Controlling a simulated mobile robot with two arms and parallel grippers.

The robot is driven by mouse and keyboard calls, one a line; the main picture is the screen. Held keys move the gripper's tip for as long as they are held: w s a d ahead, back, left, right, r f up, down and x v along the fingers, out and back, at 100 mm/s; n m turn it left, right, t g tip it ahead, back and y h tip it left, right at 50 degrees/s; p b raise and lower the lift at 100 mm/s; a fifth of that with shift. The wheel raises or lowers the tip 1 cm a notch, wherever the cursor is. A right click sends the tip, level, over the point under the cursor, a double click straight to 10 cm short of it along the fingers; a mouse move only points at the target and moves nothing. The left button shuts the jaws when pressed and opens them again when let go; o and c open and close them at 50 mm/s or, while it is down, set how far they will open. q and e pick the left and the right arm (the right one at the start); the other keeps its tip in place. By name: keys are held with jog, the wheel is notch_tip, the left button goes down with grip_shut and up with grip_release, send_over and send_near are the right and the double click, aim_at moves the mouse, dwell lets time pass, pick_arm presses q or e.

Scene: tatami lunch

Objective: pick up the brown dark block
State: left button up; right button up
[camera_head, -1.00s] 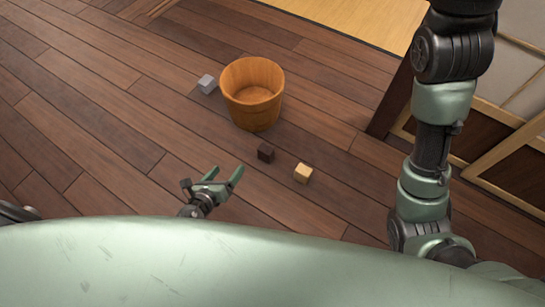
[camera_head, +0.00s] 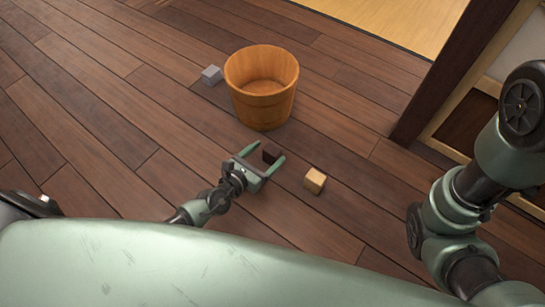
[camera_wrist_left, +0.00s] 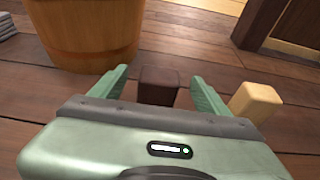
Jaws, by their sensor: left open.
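The dark brown block (camera_head: 271,153) sits on the wooden floor in front of the bucket. My left gripper (camera_head: 264,154) is open, with its two green fingers on either side of the block. In the left wrist view the dark brown block (camera_wrist_left: 158,85) shows between the open fingers of the left gripper (camera_wrist_left: 158,88), its lower part hidden by the gripper body. I cannot tell whether the fingers touch it. My right arm is at the right of the head view, but its gripper is out of view.
A wooden bucket (camera_head: 262,100) stands just behind the dark block. A pale yellow block (camera_head: 315,180) lies close on the right; it also shows in the wrist view (camera_wrist_left: 256,101). A grey block (camera_head: 212,75) lies left of the bucket. A dark post (camera_head: 450,75) stands at right.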

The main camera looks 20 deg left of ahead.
pick_arm(q)
jog(key=shift+x, duration=0.95)
jog(key=c, duration=1.5)
